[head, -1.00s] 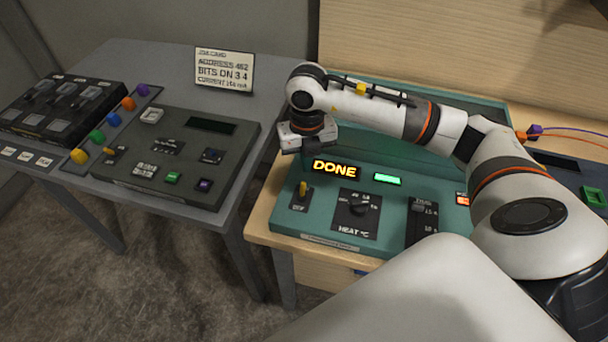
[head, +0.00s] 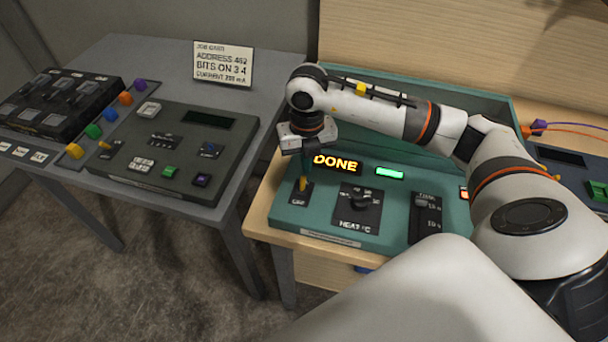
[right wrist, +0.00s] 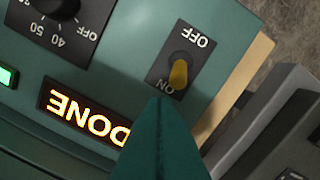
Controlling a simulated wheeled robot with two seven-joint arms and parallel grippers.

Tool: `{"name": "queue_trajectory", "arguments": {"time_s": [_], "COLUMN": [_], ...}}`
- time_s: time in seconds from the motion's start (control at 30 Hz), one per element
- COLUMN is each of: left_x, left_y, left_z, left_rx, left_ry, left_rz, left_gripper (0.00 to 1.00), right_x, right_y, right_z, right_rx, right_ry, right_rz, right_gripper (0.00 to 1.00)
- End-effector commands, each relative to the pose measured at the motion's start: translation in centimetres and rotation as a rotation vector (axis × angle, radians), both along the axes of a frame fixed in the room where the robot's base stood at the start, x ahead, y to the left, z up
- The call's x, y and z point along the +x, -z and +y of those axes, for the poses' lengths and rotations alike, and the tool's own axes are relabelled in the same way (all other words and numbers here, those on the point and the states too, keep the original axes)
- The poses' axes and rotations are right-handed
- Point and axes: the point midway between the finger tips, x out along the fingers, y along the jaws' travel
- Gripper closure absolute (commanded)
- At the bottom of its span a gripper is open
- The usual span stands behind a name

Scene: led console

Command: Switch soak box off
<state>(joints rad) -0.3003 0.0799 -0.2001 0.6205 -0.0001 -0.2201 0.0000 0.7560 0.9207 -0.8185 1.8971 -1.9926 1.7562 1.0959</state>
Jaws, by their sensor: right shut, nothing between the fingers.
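The soak box is the teal console (head: 290,215) on the wooden bench, with a lit orange DONE display (head: 337,164). Its yellow toggle switch (head: 303,184) is at the front left corner. The right wrist view shows the toggle (right wrist: 179,73) leaning toward ON, with OFF on the other side. My right gripper (head: 304,172) is shut and empty, pointing down just behind the toggle on its ON side. Its teal fingers (right wrist: 160,102) end close to the toggle in the right wrist view; I cannot tell if they touch. My left gripper is not in view.
Right of the toggle are the heat dial (head: 359,199), a green lamp (head: 390,173) and a time slider (head: 424,203). A grey table at left holds a dark console (head: 125,180), colored knobs and a job card (head: 223,64). A gap separates the tables.

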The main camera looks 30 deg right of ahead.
Motion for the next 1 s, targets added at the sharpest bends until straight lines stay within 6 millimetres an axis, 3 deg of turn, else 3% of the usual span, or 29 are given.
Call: {"name": "queue_trajectory", "arguments": {"time_s": [1.0], "left_x": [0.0], "left_y": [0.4], "left_z": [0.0], "left_rx": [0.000], "left_ry": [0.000], "left_rz": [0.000], "left_gripper": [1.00], "right_x": [-0.9], "right_y": [0.6], "right_z": [1.1], "right_rx": [0.000], "right_ry": [-0.001], "right_rz": [0.002], "right_gripper": [1.00]}}
